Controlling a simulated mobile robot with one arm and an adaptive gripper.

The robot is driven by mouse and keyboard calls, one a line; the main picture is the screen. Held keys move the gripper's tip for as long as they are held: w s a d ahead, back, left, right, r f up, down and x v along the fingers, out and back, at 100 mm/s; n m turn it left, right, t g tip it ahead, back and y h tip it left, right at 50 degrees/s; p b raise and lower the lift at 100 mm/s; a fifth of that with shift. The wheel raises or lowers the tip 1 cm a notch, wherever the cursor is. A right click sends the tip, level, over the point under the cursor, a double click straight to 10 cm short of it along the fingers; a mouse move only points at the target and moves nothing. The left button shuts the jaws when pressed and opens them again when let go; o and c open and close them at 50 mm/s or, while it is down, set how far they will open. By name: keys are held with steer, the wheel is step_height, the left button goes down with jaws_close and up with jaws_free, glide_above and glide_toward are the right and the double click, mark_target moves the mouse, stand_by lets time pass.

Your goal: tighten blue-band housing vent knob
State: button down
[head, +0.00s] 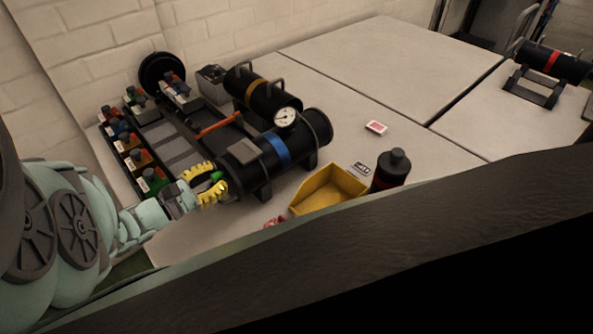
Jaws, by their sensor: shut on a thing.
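The blue-band housing is a black cylinder (301,137) lying on its side in a dark cradle, with a blue band (276,149) around its middle. My gripper (217,178), with yellow ridged fingers, is at the housing's left end. Its fingers are closed around a small green part (216,176) at that end, which looks like the vent knob. The fingers partly hide the knob, so its seating against the housing cannot be seen. A pressure gauge (285,117) with a white face shows at the back of the housing.
A second black cylinder with an orange-yellow band (256,92) lies just behind. A tool tray (181,150) with several colored-top items stands left. A yellow bin (327,189) and black bottle (392,168) stand right. A red-band cylinder (552,62) is far right. The back tabletop is mostly clear.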

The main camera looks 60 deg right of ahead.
steer(key=shift+n+b, duration=1.4)
steer(key=shift+b, duration=0.15)
steer(key=n+b, duration=0.2)
steer(key=shift+f+n+b, duration=0.1)
steer(key=shift+n+b, duration=0.25)
steer(key=shift+n, duration=0.05)
steer(key=n, duration=0.2)
steer(key=shift+n, duration=2.3)
steer(key=c, duration=0.7)
jaws_free()
steer(key=shift+w, duration=0.1)
steer(key=shift+c, duration=0.2)
